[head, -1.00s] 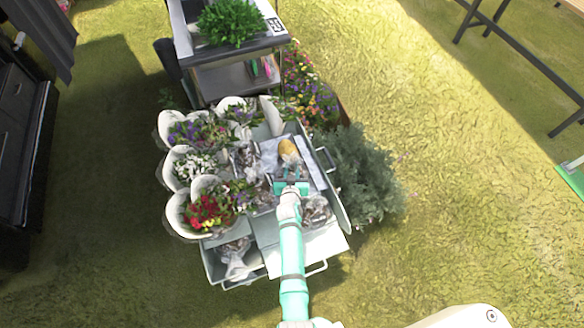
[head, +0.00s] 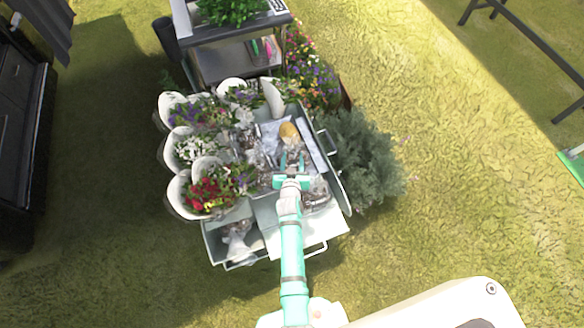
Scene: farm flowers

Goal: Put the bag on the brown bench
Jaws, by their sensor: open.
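Several clear plastic bags with dark contents lie in the grey cart (head: 285,238). One bag (head: 317,194) is just right of my gripper, and another bag (head: 238,244) is in the lower front tray. I cannot tell which one the task means. My gripper (head: 291,163) is open over the right part of the cart, its fingers pointing away from me. A yellow-brown item (head: 289,131) lies just beyond the fingertips. Whether the fingers touch a bag is too small to tell. No brown bench is clearly visible; a dark-legged frame (head: 528,48) stands at upper right.
White-wrapped bouquets (head: 208,190) crowd the cart's left side. A grey-green bush (head: 360,160) stands at its right. A shelved trolley with a green plant (head: 230,10) is behind. Dark cabinets (head: 20,140) stand far left. Open grass lies to the right.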

